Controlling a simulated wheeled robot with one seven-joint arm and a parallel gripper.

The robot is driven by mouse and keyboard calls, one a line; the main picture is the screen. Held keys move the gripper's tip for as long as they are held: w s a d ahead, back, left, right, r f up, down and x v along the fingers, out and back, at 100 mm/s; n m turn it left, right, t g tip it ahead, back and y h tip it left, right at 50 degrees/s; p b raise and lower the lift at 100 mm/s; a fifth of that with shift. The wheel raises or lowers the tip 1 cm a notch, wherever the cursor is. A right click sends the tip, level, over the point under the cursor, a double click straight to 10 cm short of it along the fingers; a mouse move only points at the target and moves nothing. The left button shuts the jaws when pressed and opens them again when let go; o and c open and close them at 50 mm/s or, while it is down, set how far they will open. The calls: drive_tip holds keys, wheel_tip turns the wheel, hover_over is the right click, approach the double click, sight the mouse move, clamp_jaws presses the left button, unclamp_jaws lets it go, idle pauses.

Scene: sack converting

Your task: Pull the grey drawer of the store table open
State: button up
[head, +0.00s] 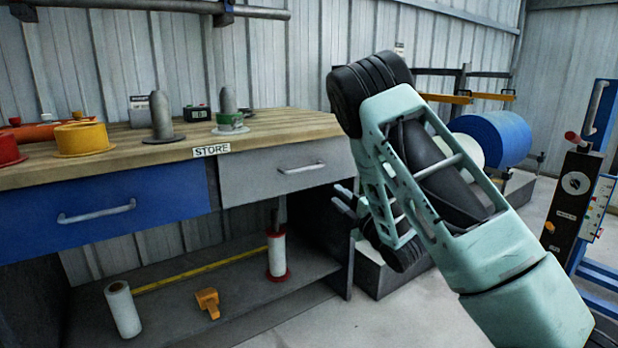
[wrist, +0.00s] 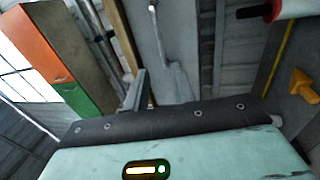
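The store table (head: 130,161) has a wooden top and two drawers under it. The grey drawer (head: 243,174) is on the right, its front flush with the table and shut. Its light bar handle (head: 302,168) is free, with nothing on it. My gripper (head: 342,198) is to the right of and below that handle, apart from it, partly hidden behind my arm. In the wrist view the two fingers (wrist: 158,90) stand apart with nothing between them. The grey drawer front (wrist: 180,40) and its handle (wrist: 154,22) show beyond the fingertips.
A blue drawer (head: 105,220) is left of the grey one. A lower shelf holds a white roll (head: 123,310), a red-ended spool (head: 277,256) and an orange tool (head: 208,302). Cones and spools stand on the top. A blue roll (head: 495,138) is behind my arm. Floor in front is clear.

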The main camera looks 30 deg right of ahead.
sight(306, 169)
drive_tip(key=w+r+b, duration=0.1)
drive_tip(key=w, duration=0.4)
drive_tip(key=w+r+b, duration=0.1)
drive_tip(key=w, duration=0.4)
drive_tip(key=w+r+b, duration=0.1)
drive_tip(key=w, duration=0.5)
drive_tip(key=shift+w+a+r, duration=0.1)
drive_tip(key=shift+a+r, duration=0.05)
drive_tip(key=shift+a, duration=0.2)
clamp_jaws()
